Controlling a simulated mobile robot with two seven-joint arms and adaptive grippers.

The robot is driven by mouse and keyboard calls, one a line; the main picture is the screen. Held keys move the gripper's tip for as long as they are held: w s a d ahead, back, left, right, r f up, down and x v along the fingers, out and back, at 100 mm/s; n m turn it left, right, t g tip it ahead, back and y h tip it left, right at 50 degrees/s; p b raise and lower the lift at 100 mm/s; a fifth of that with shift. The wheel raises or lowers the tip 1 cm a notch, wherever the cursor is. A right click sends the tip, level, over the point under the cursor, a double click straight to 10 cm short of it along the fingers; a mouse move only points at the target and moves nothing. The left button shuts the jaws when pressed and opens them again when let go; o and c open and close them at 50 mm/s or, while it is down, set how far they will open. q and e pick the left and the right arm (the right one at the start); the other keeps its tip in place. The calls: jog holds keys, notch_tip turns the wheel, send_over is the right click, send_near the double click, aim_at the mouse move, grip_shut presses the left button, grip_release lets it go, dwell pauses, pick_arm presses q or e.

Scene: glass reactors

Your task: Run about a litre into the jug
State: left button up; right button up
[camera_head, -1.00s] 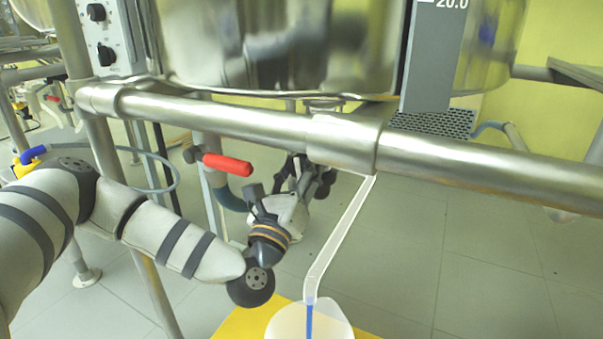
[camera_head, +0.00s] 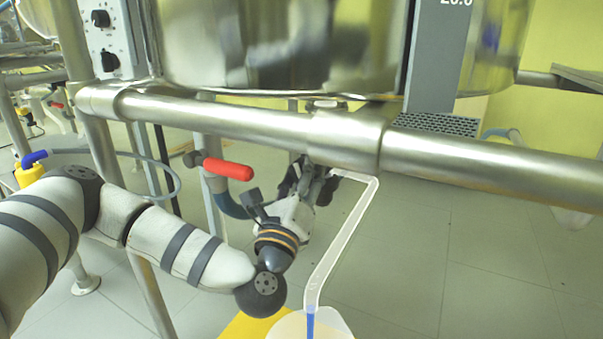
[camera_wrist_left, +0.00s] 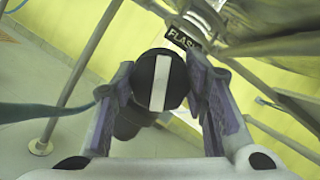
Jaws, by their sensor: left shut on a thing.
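The jug (camera_head: 338,325) is a pale, translucent vessel at the bottom edge of the head view, cut off below. A clear bent tube (camera_head: 340,240) runs down from under the steel bar to its mouth. A blue strip (camera_head: 310,322) shows at the tube's lower end; I cannot tell whether it is liquid. My left gripper (camera_head: 315,182) is below the bar, beside the tube's upper end. In the left wrist view its two fingers (camera_wrist_left: 162,95) are shut on a black knob with a white stripe (camera_wrist_left: 158,82). The head view mostly hides this knob. The jug's level is unclear.
A steel bar (camera_head: 230,120) crosses in front of a large shiny vessel (camera_head: 280,45). A red-handled valve (camera_head: 228,168) is left of my gripper. The jug is over a yellow surface (camera_head: 245,326). Floor to the right is open.

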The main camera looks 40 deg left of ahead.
pick_arm(q)
jog(key=o, duration=1.1)
jog(key=shift+o, duration=0.2)
jog(key=v, duration=1.2)
